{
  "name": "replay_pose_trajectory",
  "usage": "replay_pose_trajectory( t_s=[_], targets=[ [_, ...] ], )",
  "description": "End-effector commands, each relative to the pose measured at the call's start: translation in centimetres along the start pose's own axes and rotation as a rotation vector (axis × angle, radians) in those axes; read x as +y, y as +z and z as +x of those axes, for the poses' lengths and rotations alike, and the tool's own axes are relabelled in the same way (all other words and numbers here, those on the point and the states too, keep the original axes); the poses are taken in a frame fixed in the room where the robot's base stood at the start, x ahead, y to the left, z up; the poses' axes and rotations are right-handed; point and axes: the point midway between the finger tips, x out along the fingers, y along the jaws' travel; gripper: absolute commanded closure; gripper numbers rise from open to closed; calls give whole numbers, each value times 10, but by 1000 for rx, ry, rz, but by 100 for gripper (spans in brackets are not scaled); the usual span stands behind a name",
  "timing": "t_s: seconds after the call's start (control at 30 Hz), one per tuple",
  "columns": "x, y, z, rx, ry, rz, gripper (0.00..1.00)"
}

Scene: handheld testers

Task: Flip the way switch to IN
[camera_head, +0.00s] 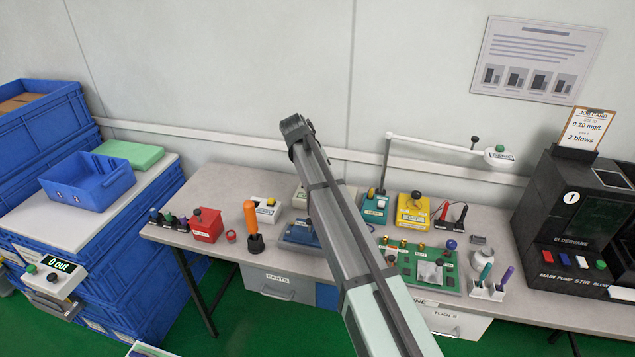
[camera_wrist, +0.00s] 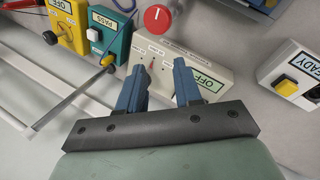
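My gripper (camera_wrist: 160,66) shows in the wrist view with two blue fingers apart and nothing between them. Its fingers are over the near edge of a beige box with a red knob (camera_wrist: 158,17), small switch-like parts and a display reading OFF (camera_wrist: 207,83). The small labels on this box are too small to read, and I cannot tell if the fingers touch it. In the head view my arm hides the gripper and most of this box. A counter device (camera_head: 55,267) at the far left reads "0 out". No switch marked IN is readable in either view.
Yellow (camera_head: 412,211) and teal (camera_head: 375,208) testers stand right of my arm, near a lamp (camera_head: 499,155) and a green board (camera_head: 421,266). A READY box (camera_wrist: 290,75) is at the wrist view's right. A black machine (camera_head: 575,225) stands at the bench's right end. A blue bin (camera_head: 88,182) is at left.

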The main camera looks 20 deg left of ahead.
Motion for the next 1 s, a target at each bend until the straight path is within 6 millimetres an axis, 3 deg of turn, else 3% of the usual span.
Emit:
replay_pose_trajectory(
  t_s=[0.03, 0.1, 0.3, 0.43, 0.57, 1.0],
  targets=[
    [8, -29, -9, 1, -63, 86, 66],
    [15, -53, -19, -6, -152, 204, 66],
    [31, -95, -44, -42, -330, 435, 66],
    [35, -104, -50, -56, -376, 494, 66],
    [32, -104, -43, -61, -384, 506, 66],
    [5, -105, 23, -60, -382, 502, 66]
  ],
)
